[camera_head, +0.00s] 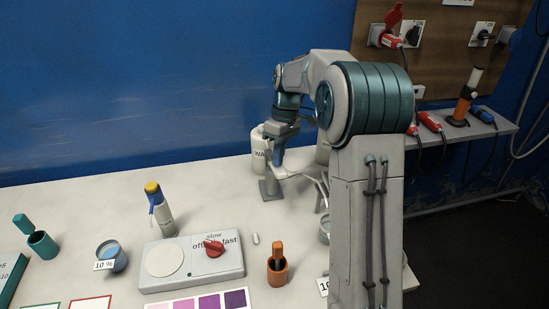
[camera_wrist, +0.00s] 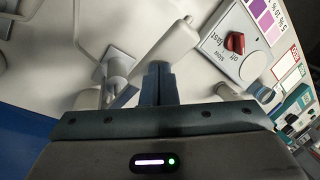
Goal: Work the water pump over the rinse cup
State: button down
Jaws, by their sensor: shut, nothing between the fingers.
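My gripper (camera_head: 277,166) is shut and empty, its blue fingers pointing down at the back of the bench. In the wrist view its fingertips (camera_wrist: 158,68) meet the near end of a long pale part (camera_wrist: 174,42), which looks like the pump's handle; I cannot tell whether they touch it. In the head view a pale piece (camera_head: 287,173) shows just under the fingertips, above a grey stand (camera_head: 270,190). A white bottle (camera_head: 260,158) lettered "WA" stands behind my gripper, partly hidden. A grey cup (camera_head: 324,229) beside my arm is partly covered; I cannot tell whether it is the rinse cup.
A stirrer box with a red knob (camera_head: 213,247) sits front centre. Left of it are a yellow-capped bottle (camera_head: 162,213), a blue cup (camera_head: 115,256) and a teal holder (camera_head: 42,245). An orange holder (camera_head: 277,272) stands at its right. The back left bench is clear.

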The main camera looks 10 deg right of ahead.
notch_tip(320, 180, down, 6)
jog(key=b, duration=0.4)
notch_tip(320, 180, up, 6)
jog(key=p, duration=0.5)
jog(key=shift+r, duration=0.15)
jog(key=r+p, duration=0.1)
jog(key=p, duration=0.1)
jog(key=w+r+p, duration=0.1)
jog(key=r+p, duration=0.1)
jog(key=w+r+p, duration=0.1)
jog(key=r+p, duration=0.1)
jog(key=shift+w+r, duration=0.15)
jog(key=shift+r, duration=0.1)
